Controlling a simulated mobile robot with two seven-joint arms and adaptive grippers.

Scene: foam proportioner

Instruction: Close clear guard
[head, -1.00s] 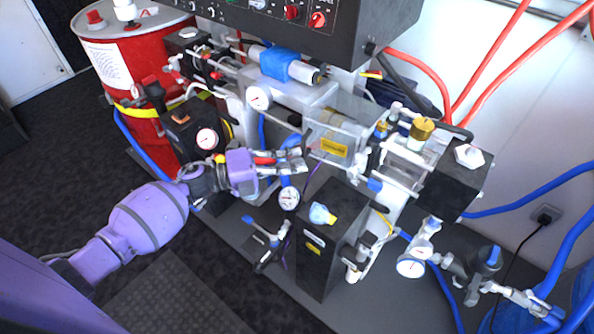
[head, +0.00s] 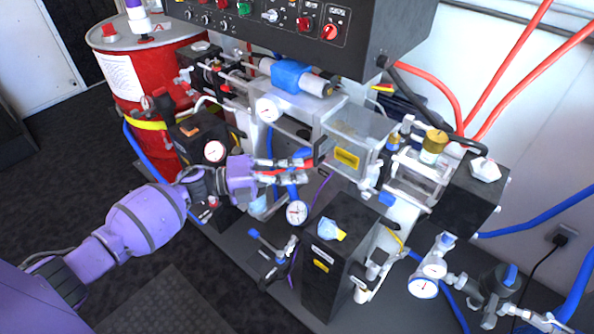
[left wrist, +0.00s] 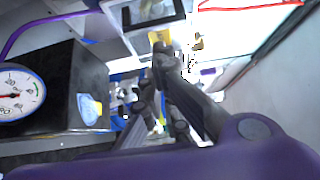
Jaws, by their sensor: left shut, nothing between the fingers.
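The clear guard (head: 362,128) is a see-through box with a yellow label on its front, at the middle of the machine in the head view. It looks lowered over the pump part, but I cannot tell whether it is fully closed. A dark handle-like piece (head: 320,150) is at its left edge. My left gripper (head: 309,170) is shut and empty, just left of and slightly below the guard's label. In the left wrist view its fingertips (left wrist: 162,52) overlap a yellow patch and pale parts; contact is unclear. My right gripper is not in view.
A gauge (head: 297,212) is just under my left fingers. A control panel (head: 300,25) overhangs the back. A red drum (head: 150,85) stands at the left. Dark floor at lower left is clear.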

